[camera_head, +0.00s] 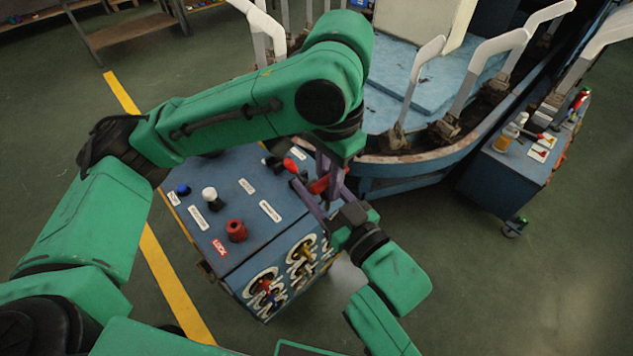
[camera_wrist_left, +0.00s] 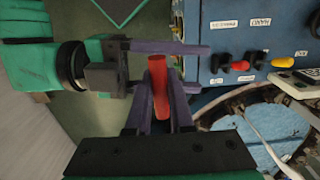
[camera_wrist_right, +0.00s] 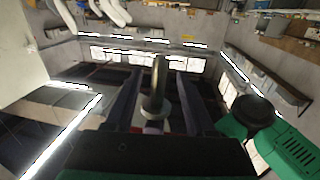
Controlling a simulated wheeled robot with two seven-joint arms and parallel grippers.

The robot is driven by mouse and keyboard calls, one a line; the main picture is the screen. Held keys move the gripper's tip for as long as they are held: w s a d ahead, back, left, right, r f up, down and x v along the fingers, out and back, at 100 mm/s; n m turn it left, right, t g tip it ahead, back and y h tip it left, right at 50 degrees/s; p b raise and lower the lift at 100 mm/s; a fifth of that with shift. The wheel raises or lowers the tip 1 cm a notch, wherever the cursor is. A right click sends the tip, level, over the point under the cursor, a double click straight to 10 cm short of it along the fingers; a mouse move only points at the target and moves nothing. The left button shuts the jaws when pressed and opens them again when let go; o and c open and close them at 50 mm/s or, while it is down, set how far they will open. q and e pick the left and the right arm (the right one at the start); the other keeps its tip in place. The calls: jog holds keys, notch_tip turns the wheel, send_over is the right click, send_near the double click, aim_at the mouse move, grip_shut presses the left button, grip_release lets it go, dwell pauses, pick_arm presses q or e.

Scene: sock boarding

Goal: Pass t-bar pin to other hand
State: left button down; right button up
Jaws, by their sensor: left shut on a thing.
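The t-bar pin has a red grip (camera_wrist_left: 158,88), upright between the fingers of my left gripper (camera_wrist_left: 160,112) in the left wrist view. My left gripper (camera_head: 325,200) is shut on it, above the box's right side. My right gripper (camera_head: 335,215) comes in from the lower right. Its fingers are apart, one on each side of the pin in the left wrist view. In the right wrist view, a grey metal shaft (camera_wrist_right: 158,85) with a collar stands between the open right fingers (camera_wrist_right: 155,90). In the head view, the fingers partly hide the red grip (camera_head: 318,187).
A blue control box (camera_head: 245,215) with knobs and labels lies just below the grippers. A blue machine (camera_head: 390,110) with white sock boards (camera_head: 425,60) stands behind. A blue cart (camera_head: 510,165) with bottles stands right. Green floor (camera_head: 500,290) is clear at lower right.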

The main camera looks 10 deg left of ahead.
grip_shut()
pick_arm(q)
jog(key=c, duration=0.7)
grip_release()
